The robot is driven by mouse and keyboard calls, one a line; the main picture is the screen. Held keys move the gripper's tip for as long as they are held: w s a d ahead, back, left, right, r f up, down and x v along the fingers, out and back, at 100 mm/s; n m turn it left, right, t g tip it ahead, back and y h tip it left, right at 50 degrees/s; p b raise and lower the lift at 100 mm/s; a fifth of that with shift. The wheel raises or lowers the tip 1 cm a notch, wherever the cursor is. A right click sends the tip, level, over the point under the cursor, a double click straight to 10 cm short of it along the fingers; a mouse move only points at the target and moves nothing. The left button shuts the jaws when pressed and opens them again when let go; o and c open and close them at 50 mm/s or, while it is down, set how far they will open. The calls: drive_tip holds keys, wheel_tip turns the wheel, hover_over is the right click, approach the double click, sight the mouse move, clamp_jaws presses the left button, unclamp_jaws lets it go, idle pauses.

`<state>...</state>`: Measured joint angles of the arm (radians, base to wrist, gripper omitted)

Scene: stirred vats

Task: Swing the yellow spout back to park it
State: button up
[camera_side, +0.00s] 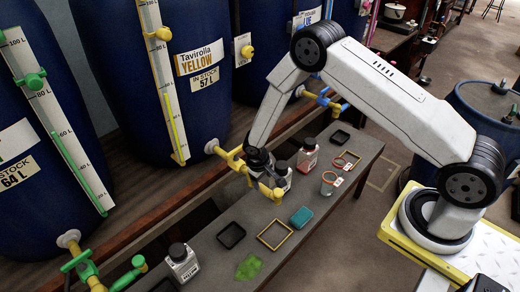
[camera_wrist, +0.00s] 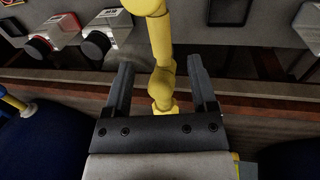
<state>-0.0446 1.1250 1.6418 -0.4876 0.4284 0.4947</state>
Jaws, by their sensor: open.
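The yellow spout (camera_side: 232,157) comes off the blue vat labelled Tavirolla YELLOW (camera_side: 200,60) and reaches out over the grey bench (camera_side: 205,242). Its outer end shows just past my gripper (camera_side: 260,166) in the side view. In the wrist view the yellow spout (camera_wrist: 160,45) runs up the middle of the picture. My gripper (camera_wrist: 160,66) is open there, with one jaw on each side of the spout and gaps visible between jaws and pipe. In the side view my wrist hides part of the spout and the jaws.
A green spout (camera_side: 85,268) is at lower left and a blue spout (camera_side: 325,98) farther back. The bench holds bottles (camera_side: 182,262), a black tray (camera_side: 231,235), a yellow-rimmed tray (camera_side: 275,234), a teal sponge (camera_side: 301,217) and a green spill (camera_side: 248,267).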

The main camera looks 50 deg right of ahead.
sight(265, 189)
drive_tip(key=shift+d+f, duration=0.2)
drive_tip(key=shift+f, duration=0.85)
drive_tip(key=shift+d+f, duration=0.25)
drive_tip(key=shift+f, duration=0.75)
drive_tip(key=shift+d+f, duration=0.2)
drive_tip(key=shift+f, duration=0.85)
clamp_jaws()
